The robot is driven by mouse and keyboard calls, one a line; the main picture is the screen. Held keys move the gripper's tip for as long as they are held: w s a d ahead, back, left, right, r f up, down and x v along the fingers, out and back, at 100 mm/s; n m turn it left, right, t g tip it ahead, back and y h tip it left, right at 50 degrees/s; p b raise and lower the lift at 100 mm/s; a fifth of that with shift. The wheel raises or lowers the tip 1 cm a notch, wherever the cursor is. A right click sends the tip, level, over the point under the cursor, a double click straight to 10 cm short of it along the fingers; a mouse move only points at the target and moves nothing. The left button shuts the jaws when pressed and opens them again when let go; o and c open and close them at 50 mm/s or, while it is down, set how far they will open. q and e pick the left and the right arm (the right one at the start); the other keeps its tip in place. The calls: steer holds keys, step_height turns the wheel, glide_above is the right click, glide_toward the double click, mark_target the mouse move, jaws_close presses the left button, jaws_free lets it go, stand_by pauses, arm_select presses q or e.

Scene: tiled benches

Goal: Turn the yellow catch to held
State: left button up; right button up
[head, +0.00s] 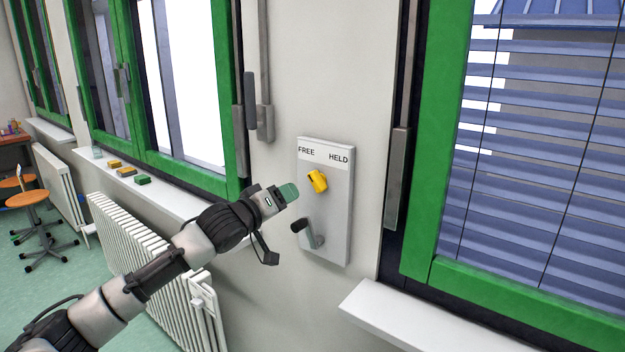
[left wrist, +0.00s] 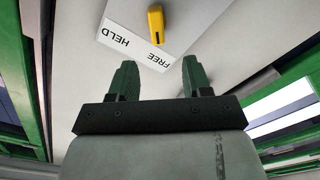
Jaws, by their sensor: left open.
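The yellow catch (head: 317,181) sits on a pale wall plate (head: 339,215), below a label with FREE at left and HELD at right. It is tilted, its upper end leaning left towards the FREE side. My left gripper (head: 289,191) is just left of the catch, apart from it, with green fingertips. The left wrist view shows the two fingers (left wrist: 158,75) spread with nothing between them. There the catch (left wrist: 156,24) lies beyond the fingertips, and the label (left wrist: 138,45) appears upside down. My right gripper is not in view.
A grey lever with a black knob (head: 301,225) is on the same plate, below the catch. Green-framed windows stand on both sides, with a white sill (head: 420,320) at lower right. A radiator (head: 150,260) is below the left sill, which holds several small blocks.

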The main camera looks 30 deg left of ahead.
mark_target(313, 181)
arm_select(q)
steer(key=w+p, duration=0.1)
steer(key=w, duration=0.2)
steer(key=w+p, duration=0.2)
steer(key=w, duration=0.1)
steer(key=w+d+p, duration=0.1)
steer(key=w+p, duration=0.1)
steer(key=w, duration=0.1)
steer(key=shift+w+r, duration=0.3)
steer(key=shift+w, duration=0.1)
steer(key=shift+w+f, duration=0.1)
steer(key=shift+w, duration=0.35)
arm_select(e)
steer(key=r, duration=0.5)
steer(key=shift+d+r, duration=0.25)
arm_select(q)
jaws_close()
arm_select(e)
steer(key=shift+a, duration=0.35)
